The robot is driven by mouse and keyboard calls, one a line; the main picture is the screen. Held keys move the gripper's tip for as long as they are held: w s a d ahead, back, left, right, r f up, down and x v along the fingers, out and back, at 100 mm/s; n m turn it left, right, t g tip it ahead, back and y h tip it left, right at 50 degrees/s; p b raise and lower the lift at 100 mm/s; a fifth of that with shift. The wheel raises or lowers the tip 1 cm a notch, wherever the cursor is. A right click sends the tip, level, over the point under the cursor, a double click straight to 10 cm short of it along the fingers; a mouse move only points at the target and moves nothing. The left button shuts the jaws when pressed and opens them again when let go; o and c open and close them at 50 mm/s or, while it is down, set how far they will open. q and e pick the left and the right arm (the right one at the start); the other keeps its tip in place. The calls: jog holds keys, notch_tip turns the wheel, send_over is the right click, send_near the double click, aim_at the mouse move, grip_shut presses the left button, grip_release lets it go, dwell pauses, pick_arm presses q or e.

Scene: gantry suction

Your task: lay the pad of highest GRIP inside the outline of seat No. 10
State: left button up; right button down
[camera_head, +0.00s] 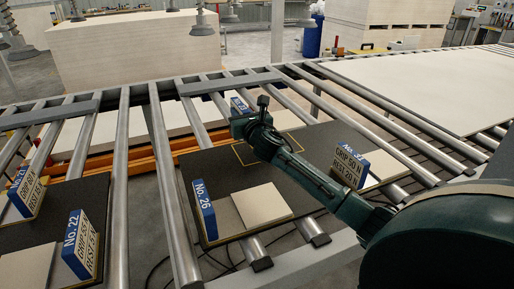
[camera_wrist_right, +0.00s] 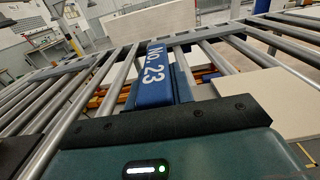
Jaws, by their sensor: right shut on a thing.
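My right gripper (camera_head: 256,118) is over the rollers in the middle of the head view, shut on a blue block marked No. 23 (camera_head: 239,104). The block also shows in the right wrist view (camera_wrist_right: 155,75), rising beyond the gripper body. Similar blue-and-cream blocks stand on the line: No. 26 (camera_head: 204,209), No. 22 (camera_head: 80,245), one at far left (camera_head: 28,193), and one at right reading GRIP 50 N (camera_head: 349,168), its number partly hidden. A yellow outline (camera_head: 240,156) shows on a dark board, partly hidden by my arm. No seat No. 10 label is readable. My left gripper is out of view.
A cream plate (camera_head: 262,206) lies beside No. 26 on the dark board (camera_head: 217,170). A large pale sheet (camera_head: 425,88) lies on the rollers at the right. Grey crossbars (camera_head: 230,83) span the rollers. Suction cups (camera_head: 203,22) hang at the top. Board stacks stand behind.

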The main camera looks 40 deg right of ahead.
notch_tip(320, 180, down, 8)
jog(key=shift+a+f+b, duration=0.1)
jog(key=shift+b, duration=1.05)
jog(key=c, duration=1.2)
grip_release()
jog(key=shift+f, duration=0.1)
jog(key=p+v, duration=0.1)
jog(key=v, duration=1.1)
